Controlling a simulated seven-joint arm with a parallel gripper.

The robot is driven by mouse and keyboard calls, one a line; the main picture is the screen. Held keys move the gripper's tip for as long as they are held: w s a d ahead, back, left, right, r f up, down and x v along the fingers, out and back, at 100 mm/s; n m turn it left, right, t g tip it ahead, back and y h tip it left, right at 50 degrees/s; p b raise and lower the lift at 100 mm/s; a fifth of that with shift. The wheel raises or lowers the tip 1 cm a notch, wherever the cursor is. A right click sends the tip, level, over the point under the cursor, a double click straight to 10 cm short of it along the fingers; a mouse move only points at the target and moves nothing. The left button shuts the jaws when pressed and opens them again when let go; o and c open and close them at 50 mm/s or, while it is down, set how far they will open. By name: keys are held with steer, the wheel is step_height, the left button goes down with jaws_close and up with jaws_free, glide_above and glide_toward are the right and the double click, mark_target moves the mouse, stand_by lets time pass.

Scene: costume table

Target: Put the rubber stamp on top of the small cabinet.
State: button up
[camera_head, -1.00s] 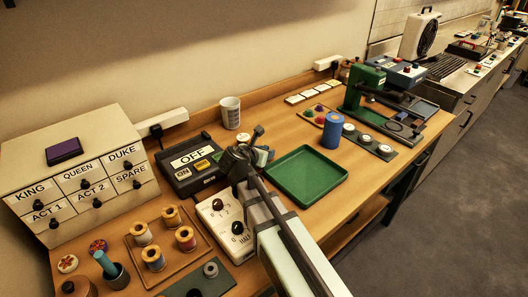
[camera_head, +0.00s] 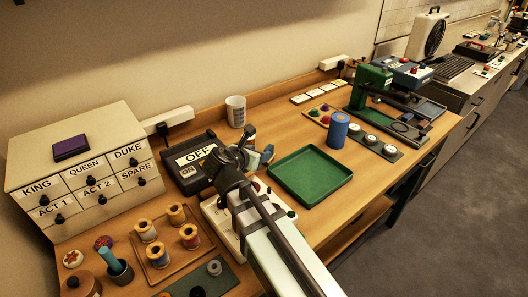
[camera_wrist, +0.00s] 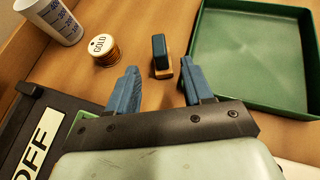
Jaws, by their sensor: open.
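The rubber stamp, a small block with a dark teal top and wooden base (camera_wrist: 161,56), stands on the wooden table in the wrist view. My gripper (camera_wrist: 158,72) is open, with its blue fingers spread and the stamp just beyond and between the tips; nothing is held. In the head view my gripper (camera_head: 258,146) is low over the table between the OFF box and the green tray; I cannot make out the stamp there. The small cabinet (camera_head: 90,182), cream with labelled drawers, stands at the far left. A purple pad (camera_head: 71,148) lies on its top.
The green tray (camera_wrist: 245,97) is close on the right. The OFF box (camera_head: 190,165) and spools on a tray (camera_head: 159,256) lie toward the cabinet. The cabinet top is clear around the pad.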

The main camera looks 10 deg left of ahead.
steer(key=shift+o, duration=0.2)
steer(key=v, duration=0.3)
steer(key=o, duration=0.4)
steer(key=shift+s+a+r, duration=0.1)
steer(key=shift+s, duration=0.05)
